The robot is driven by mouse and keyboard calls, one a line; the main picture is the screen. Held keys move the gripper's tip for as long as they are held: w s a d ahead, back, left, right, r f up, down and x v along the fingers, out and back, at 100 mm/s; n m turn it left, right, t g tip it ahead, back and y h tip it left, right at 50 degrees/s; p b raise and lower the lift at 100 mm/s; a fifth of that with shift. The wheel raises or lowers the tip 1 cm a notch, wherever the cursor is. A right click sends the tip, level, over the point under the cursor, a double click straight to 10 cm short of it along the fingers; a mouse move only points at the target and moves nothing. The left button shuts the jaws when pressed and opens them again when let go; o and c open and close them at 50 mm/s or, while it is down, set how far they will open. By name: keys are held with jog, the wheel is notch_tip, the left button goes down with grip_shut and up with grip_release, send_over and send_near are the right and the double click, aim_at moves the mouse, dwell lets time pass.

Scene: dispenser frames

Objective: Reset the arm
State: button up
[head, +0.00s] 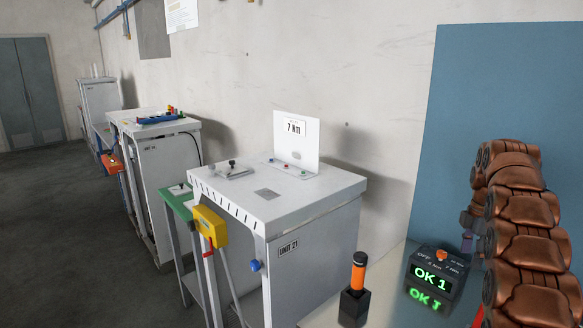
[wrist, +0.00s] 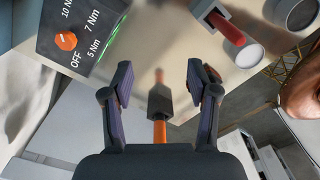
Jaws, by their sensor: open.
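My copper-coloured arm stands at the right of the head view, largely covering my gripper. In the wrist view my gripper (wrist: 160,82) is open, its two dark fingers wide apart with nothing held between them. An orange-handled tool (head: 358,275) stands upright in a black holder (head: 354,306) on the near surface, apart from the arm in the head view. The orange tool (wrist: 159,132) and a dark block (wrist: 160,101) also show beyond the fingers in the wrist view; I cannot tell how far off they are.
A black dial box (head: 433,283) reads "OK 1" in green; it also shows in the wrist view (wrist: 72,35). A blue panel (head: 455,130) stands behind the arm. A red handle (wrist: 228,28) shows in the wrist view.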

jog(key=s+a+m+b, duration=0.5)
jog(key=s+a+m, duration=0.3)
jog(key=s+a, duration=0.95)
jog(key=s+a+f+m+b, duration=0.1)
jog(key=s+a+f+m, duration=0.1)
jog(key=s, duration=0.6)
jog(key=s+a+f+m+g+b, duration=0.1)
jog(key=s+a+f+m, duration=0.2)
jog(key=s+a+f, duration=0.2)
jog(key=s+a+f+m+b, duration=0.2)
jog(key=s+f, duration=0.4)
jog(key=s, duration=0.7)
jog(key=shift+a+f+m+g, duration=0.25)
jog(key=shift+a+m, duration=0.35)
jog(key=shift+a, duration=0.5)
